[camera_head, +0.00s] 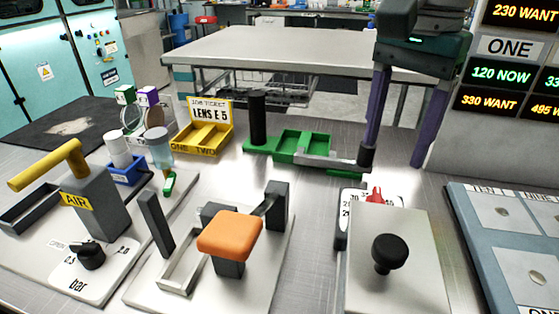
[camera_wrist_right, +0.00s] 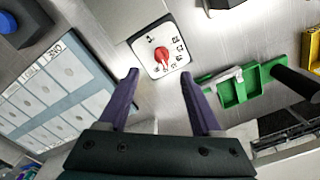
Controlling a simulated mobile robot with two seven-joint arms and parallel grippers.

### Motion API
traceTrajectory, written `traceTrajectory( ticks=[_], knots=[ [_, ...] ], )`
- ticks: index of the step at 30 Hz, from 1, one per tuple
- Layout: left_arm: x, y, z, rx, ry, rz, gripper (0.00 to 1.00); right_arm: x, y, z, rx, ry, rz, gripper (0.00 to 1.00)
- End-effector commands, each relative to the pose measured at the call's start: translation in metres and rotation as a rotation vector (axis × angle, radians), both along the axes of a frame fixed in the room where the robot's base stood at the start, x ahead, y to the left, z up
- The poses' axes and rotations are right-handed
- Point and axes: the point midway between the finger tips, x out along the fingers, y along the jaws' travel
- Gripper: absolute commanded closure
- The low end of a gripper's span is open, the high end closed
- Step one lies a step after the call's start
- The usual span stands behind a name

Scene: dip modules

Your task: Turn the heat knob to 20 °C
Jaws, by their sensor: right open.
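The heat knob (camera_head: 376,195) is red and sits on a white dial plate (camera_wrist_right: 148,42) with black figures. In the head view a grey box with a black knob hides much of the dial. In the right wrist view the red knob (camera_wrist_right: 162,54) shows whole, but the figures are too small to read surely, so I cannot tell its setting. My right gripper (camera_head: 393,162) is open and empty, its two purple fingers pointing down, above and behind the dial. In the right wrist view the knob lies just beyond the gap between the fingertips (camera_wrist_right: 160,74). My left gripper is out of view.
The grey box with a black knob (camera_head: 390,252) stands in front of the dial. A green tray (camera_head: 303,143) lies to the left, and a blue-grey panel (camera_head: 478,222) to the right. An orange-padded lever (camera_head: 230,235) and a yellow-handled air valve (camera_head: 98,205) stand left.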

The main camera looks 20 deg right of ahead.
Motion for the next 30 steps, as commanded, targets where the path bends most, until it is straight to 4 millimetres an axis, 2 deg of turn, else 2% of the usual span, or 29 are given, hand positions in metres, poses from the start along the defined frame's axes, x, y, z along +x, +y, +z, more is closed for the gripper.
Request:
traceTrajectory(
  ticks=[1,4,7,15,19,24,30],
  knots=[
    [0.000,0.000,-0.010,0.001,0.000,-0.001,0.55,0.002,-0.004,-0.005,-0.002,0.001,-0.031,0.34],
    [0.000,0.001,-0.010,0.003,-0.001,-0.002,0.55,0.003,-0.007,-0.006,-0.002,0.005,-0.059,0.34],
    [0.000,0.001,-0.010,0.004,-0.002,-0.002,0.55,0.002,-0.007,-0.017,-0.002,0.007,-0.061,0.34],
    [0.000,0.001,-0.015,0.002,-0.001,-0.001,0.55,0.002,-0.006,-0.069,-0.003,0.006,-0.058,0.34],
    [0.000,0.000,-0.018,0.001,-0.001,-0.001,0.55,0.002,-0.006,-0.088,-0.002,0.006,-0.056,0.34],
    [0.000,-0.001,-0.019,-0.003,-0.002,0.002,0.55,0.003,-0.006,-0.099,-0.002,0.002,-0.055,0.34],
    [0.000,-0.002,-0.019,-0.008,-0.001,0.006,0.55,0.003,-0.006,-0.100,-0.002,0.001,-0.054,0.34]
  ],
)
